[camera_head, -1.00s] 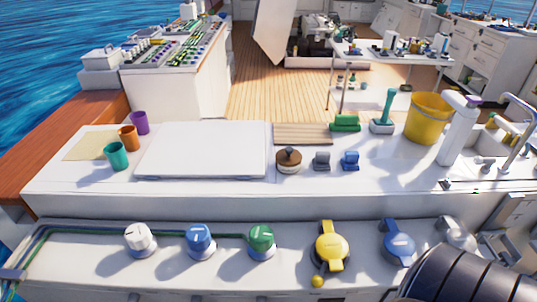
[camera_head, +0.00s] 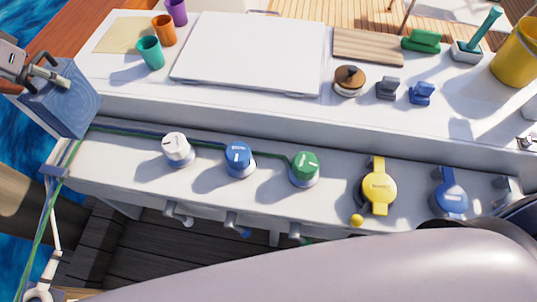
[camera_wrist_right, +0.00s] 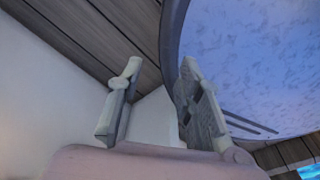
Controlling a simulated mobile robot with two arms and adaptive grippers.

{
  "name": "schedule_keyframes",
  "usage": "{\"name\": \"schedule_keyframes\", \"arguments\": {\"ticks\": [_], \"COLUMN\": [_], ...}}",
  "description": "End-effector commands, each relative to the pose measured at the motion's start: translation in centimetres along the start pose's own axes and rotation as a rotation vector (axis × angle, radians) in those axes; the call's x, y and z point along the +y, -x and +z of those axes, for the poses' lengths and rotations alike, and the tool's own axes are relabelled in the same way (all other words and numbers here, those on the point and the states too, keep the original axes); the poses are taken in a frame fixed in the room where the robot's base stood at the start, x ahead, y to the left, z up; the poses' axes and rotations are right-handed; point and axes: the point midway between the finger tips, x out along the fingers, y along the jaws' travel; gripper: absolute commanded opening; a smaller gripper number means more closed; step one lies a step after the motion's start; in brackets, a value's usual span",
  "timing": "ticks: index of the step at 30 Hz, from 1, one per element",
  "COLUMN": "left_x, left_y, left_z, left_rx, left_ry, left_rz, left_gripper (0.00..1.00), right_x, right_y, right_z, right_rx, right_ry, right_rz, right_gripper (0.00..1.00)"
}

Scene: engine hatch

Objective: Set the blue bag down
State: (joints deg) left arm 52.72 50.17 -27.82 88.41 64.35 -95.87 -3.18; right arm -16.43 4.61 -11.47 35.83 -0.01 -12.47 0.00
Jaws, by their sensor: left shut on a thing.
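The blue bag (camera_head: 62,108) hangs at the left end of the counter in the head view. My left gripper (camera_head: 50,78) is shut on its top, and the bag is slightly tilted. The bag overlaps the left end of the counter in the picture; I cannot tell whether it touches it. My right gripper (camera_wrist_right: 158,95) shows in the right wrist view with its two fingers apart and nothing between them. It is not clearly seen in the head view.
The white counter (camera_head: 130,93) bears cups, a white board (camera_head: 250,50), a brown-lidded pot (camera_head: 349,82) and small blue and grey items. The lower ledge has several knobs, including a green one (camera_head: 305,167). A large blue rounded surface (camera_wrist_right: 255,65) is near my right gripper.

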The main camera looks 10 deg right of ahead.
Motion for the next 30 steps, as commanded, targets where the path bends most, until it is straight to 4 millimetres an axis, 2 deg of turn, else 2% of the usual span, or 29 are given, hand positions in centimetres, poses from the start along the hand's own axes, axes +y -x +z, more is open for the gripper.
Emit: {"name": "schedule_keyframes", "arguments": {"ticks": [7,11,14,24,30], "left_x": [-0.3,-0.2,-0.2,-0.2,-0.2], "left_y": [0.5,-0.2,-1.9,-9.8,-12.4], "left_z": [-0.3,0.0,0.8,4.1,5.1], "left_rx": [0.002,-0.001,-0.004,-0.002,0.001], "left_ry": [-0.01,-0.009,-0.008,-0.008,-0.009], "left_rz": [0.002,0.003,0.003,0.002,0.002], "left_gripper": [0.0,0.0,0.0,0.0,0.0], "right_x": [-0.4,-0.4,-0.4,-0.2,-0.2], "right_y": [0.1,0.1,0.1,0.2,0.3], "right_z": [2.1,2.4,2.3,1.1,1.1], "right_rx": [-0.032,-0.037,-0.035,-0.016,-0.016], "right_ry": [0.0,0.0,0.0,0.0,0.0], "right_rz": [-0.004,-0.005,-0.005,-0.003,-0.003], "right_gripper": [0.33,0.33,0.33,0.33,0.33]}}
